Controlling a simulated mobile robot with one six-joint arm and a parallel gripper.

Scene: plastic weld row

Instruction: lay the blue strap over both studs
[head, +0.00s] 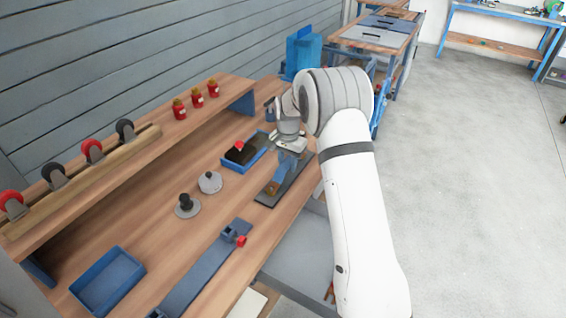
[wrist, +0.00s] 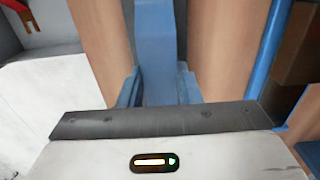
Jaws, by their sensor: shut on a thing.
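My gripper (head: 287,153) is at the bench's right side, above a dark flat plate (head: 292,187). In the wrist view its blue fingers (wrist: 158,88) are shut on the blue strap (wrist: 155,40), which runs away from between them over the wood. In the head view the strap is mostly hidden by the gripper and cannot be told from the blue fingers. Two round grey discs with upright knobs, one dark-topped (head: 187,206) and one lighter (head: 210,182), stand left of the gripper. I cannot tell whether these are the studs.
A blue tray with dark contents (head: 246,154) lies just left of the gripper. A blue rail with a red knob (head: 205,270) and an empty blue tray (head: 106,283) lie nearer. A raised shelf (head: 143,113) carries casters and red bottles. Bare wood lies around the discs.

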